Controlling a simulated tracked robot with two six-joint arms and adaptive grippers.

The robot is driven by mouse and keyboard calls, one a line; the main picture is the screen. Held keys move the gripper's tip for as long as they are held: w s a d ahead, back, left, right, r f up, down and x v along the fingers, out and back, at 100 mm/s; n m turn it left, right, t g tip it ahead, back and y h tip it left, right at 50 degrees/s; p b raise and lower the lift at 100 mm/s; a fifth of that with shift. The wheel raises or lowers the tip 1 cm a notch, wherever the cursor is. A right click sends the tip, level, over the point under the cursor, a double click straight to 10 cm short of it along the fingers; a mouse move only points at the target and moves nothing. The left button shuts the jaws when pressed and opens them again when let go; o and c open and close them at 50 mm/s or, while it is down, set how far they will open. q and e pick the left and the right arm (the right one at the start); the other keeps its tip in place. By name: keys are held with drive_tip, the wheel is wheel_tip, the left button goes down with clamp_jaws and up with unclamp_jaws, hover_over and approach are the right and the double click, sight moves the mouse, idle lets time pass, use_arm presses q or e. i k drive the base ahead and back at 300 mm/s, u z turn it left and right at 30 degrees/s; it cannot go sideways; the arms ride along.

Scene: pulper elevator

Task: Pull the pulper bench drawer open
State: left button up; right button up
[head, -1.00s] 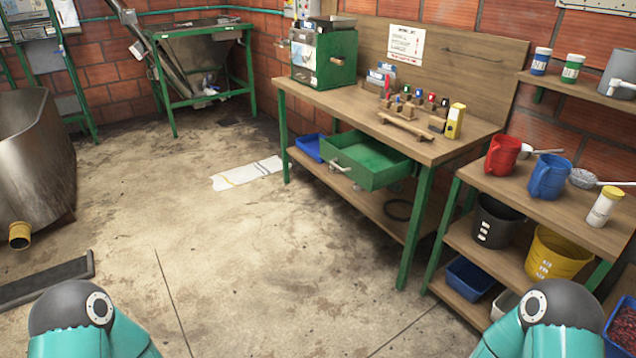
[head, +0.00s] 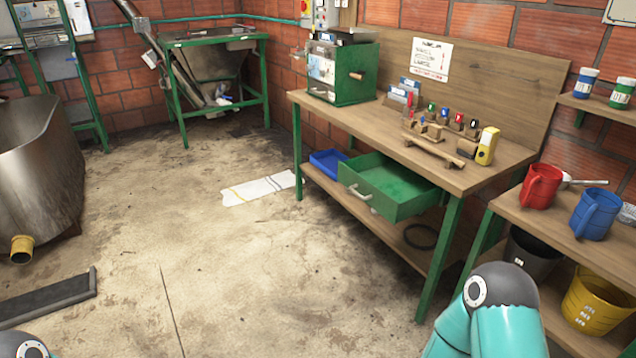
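The green pulper bench drawer (head: 392,190) sticks out from under the wooden bench top (head: 451,178), so its inside shows and looks empty. Its pale handle (head: 358,196) is on the front face, which points to the lower left. Nothing touches the handle. The drawer hangs above the bench's lower shelf. Neither of my grippers shows in the head view; only rounded teal and dark arm parts appear at the bottom edge.
A blue tray (head: 327,163) and a black ring (head: 421,237) lie on the lower shelf. A side shelf with a red jug (head: 541,187) and a blue jug (head: 594,214) stands at right. A white cloth (head: 258,189) lies on the floor.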

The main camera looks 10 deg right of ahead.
sight(395, 191)
drive_tip(key=u, duration=0.25)
drive_tip(key=i, duration=1.25)
drive_tip(key=z, duration=0.6)
drive_tip(key=i, duration=0.8)
drive_tip(key=z, duration=0.65)
drive_tip(key=k, duration=0.85)
drive_tip(key=z, duration=0.2)
drive_tip(key=i, duration=0.9)
drive_tip(key=u, duration=0.1)
